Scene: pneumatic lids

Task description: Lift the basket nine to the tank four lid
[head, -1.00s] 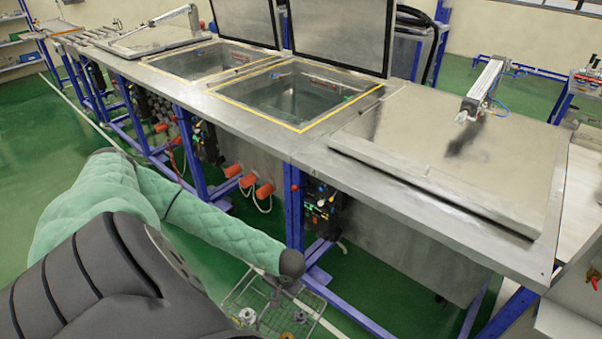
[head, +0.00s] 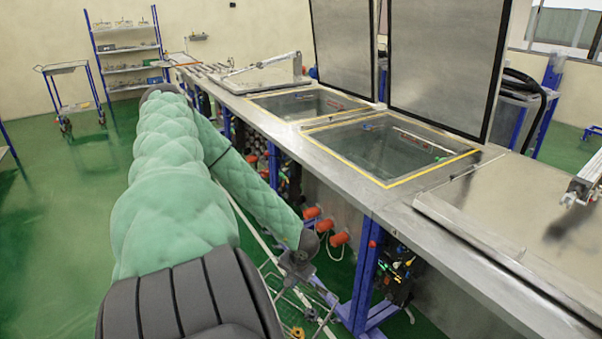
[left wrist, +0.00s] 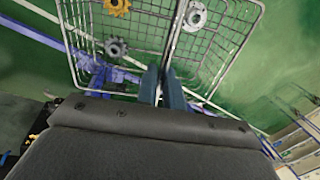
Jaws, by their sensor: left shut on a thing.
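The wire basket (head: 316,306) hangs low in front of the tank line in the head view, partly hidden behind my left arm. In the left wrist view its wire mesh (left wrist: 145,45) fills the top, with a few gear-like parts inside. My left gripper (left wrist: 160,88) is shut on the basket's upright bar; it also shows in the head view (head: 298,262). The tank four lid (head: 545,215), a flat steel plate at the right, lies closed, with a cylinder above it. A small 4 is on the edge near it. My right gripper is not in view.
Two open tanks (head: 385,150) with raised lids (head: 445,60) stand left of the closed lid. Blue frame legs (head: 364,275), orange fittings and valves line the front below the steel rim. Green floor is free at the left.

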